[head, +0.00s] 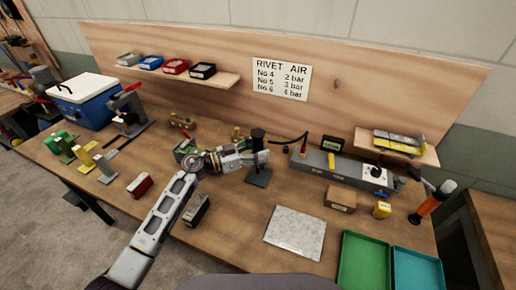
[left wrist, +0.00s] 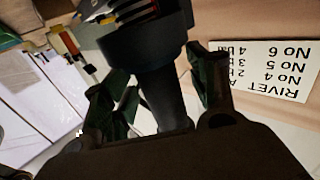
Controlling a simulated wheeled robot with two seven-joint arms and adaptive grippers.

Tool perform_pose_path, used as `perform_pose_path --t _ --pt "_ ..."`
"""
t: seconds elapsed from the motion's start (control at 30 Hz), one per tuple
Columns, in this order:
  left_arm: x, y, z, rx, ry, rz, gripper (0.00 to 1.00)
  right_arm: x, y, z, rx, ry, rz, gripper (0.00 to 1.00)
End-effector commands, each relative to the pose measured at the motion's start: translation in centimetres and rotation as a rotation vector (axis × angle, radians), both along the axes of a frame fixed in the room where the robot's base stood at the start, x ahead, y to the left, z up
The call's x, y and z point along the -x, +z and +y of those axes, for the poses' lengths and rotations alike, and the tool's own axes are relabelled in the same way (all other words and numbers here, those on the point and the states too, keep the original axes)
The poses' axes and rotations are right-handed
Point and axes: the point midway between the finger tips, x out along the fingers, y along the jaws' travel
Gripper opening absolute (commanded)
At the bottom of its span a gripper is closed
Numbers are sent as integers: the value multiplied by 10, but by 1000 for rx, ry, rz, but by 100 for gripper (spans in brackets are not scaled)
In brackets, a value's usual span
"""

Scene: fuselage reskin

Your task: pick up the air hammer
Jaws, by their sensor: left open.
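A dark upright tool (head: 258,139) stands on a small black stand (head: 258,178) near the middle of the bench; I take it for the air hammer, though its shape is partly hidden. My left gripper (head: 254,158) reaches it from the left at mid height. In the left wrist view the dark cylindrical body (left wrist: 168,98), with a wider head above, lies between the two spread fingers of my left gripper (left wrist: 162,92). The fingers are open, and I cannot tell whether either one touches it. My right gripper is not in view.
Right of the stand is a long grey unit (head: 345,172) with a white panel. Clamps and a blue cooler (head: 85,103) stand left.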

Motion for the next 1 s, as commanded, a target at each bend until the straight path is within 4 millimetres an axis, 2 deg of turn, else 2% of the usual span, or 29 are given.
perform_pose_path --t 0.4,0.8,1.0 --pt "0 0 0 0 0 0 57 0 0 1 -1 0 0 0" --pt "0 0 0 -1 0 0 6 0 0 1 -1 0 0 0" --pt "0 2 0 3 0 -3 4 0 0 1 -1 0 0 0"
